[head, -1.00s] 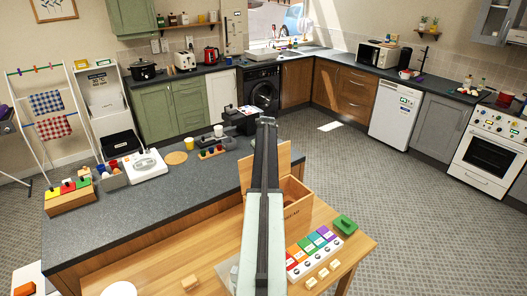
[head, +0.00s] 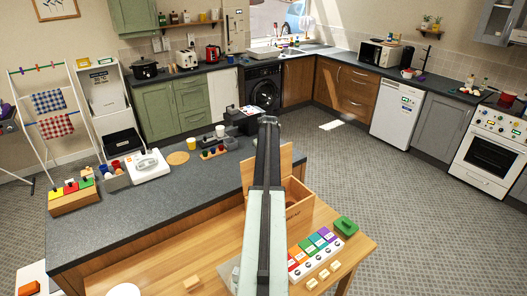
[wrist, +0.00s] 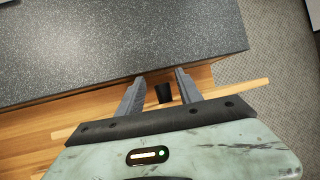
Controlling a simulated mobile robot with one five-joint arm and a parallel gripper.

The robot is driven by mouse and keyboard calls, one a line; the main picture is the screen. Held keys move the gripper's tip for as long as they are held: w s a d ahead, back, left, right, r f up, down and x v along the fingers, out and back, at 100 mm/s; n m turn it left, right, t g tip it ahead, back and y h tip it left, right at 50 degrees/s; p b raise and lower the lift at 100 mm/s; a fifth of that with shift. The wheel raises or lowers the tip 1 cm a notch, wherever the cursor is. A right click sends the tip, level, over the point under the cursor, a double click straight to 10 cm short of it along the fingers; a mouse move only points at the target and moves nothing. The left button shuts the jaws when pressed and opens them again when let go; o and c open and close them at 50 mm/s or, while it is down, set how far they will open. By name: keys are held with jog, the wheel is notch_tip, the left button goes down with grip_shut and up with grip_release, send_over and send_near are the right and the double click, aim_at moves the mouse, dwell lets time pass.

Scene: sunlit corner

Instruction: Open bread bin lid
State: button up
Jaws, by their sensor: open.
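The bread bin (head: 297,196) is a wooden box on the wooden table, partly hidden behind my arm in the head view. Its wooden lid (head: 285,158) stands raised at the back of the box, with my arm across its middle. In the wrist view, my gripper (wrist: 160,74) is open, its two grey fingers apart and pointing toward the dark counter edge. A small black thing shows between the fingers; I cannot tell what it is. Nothing is visibly held. I cannot tell whether the wood strip beside the fingers belongs to the bin.
The dark speckled counter (head: 120,215) runs behind the wooden table (head: 180,265). A rack of coloured blocks (head: 315,250) and a green block (head: 346,226) stand right of the bin. Cups and trays stand along the counter. The tiled floor to the right is open.

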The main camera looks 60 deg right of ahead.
jog(key=p+v, duration=0.3)
jog(key=v, duration=0.2)
jog(key=shift+s+a+r, duration=0.1)
jog(key=shift+a+r, duration=0.05)
jog(key=shift+r, duration=0.05)
jog(key=shift+f, duration=0.1)
